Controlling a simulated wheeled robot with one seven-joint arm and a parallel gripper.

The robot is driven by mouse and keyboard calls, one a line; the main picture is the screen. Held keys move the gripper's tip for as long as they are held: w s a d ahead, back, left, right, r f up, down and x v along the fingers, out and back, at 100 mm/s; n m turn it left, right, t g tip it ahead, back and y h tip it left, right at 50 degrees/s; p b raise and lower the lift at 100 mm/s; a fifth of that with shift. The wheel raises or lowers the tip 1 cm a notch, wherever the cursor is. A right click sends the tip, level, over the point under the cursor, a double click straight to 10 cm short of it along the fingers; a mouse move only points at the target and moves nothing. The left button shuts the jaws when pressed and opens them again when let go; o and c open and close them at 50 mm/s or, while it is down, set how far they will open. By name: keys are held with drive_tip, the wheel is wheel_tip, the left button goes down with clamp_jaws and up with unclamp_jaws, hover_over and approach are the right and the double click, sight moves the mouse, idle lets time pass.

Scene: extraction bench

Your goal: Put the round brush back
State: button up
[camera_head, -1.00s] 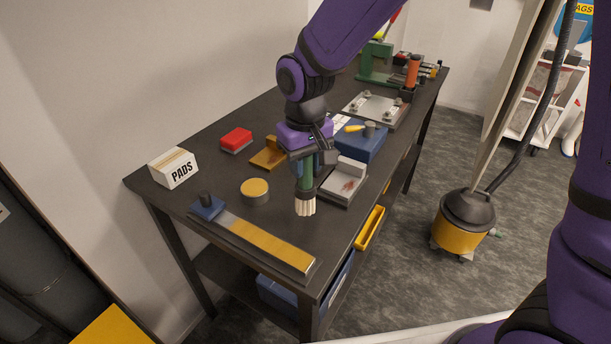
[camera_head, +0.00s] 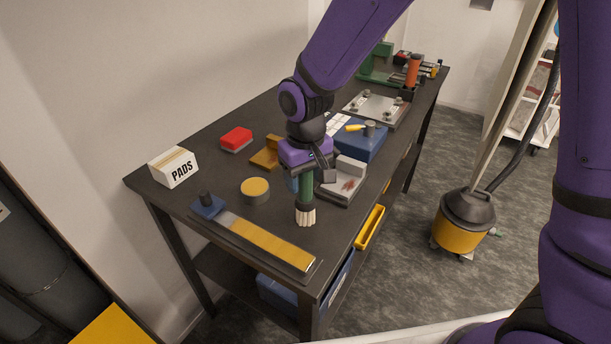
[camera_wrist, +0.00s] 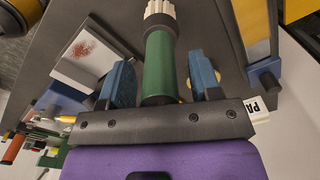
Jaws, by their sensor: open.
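The round brush has a green handle (camera_head: 306,190) and pale bristles that point down over the near part of the dark bench. My gripper (camera_head: 307,176) is around its handle from above. In the wrist view the brush (camera_wrist: 160,62) lies between my two blue fingers (camera_wrist: 160,82), with a gap on each side, so the jaws are open. The brush looks upright. I cannot tell for certain whether its bristles touch the bench top.
A white PADS box (camera_head: 173,167), a round yellow-topped tin (camera_head: 255,190) and a long yellow strip on a plate (camera_head: 262,243) lie to the left. A grey block with a stained face (camera_head: 343,184) and a blue box (camera_head: 362,143) stand close by on the right.

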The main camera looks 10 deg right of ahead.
wheel_tip(320, 180, up, 12)
drive_tip(key=shift+r, duration=0.15)
idle(0.4)
drive_tip(key=shift+d, duration=0.1)
drive_tip(key=s+d+r+m+t, duration=0.1)
drive_tip(key=s+d+r, duration=0.35)
drive_tip(key=d, duration=0.35)
drive_tip(key=s+d+r+m+t, duration=0.2)
drive_tip(key=s+d+r, duration=0.1)
drive_tip(key=d+r, duration=0.3)
drive_tip(key=s+d+m+t, duration=0.2)
drive_tip(key=s+d, duration=0.8)
drive_tip(key=s, duration=0.1)
drive_tip(key=shift+d+r, duration=0.2)
drive_tip(key=shift+r, duration=0.05)
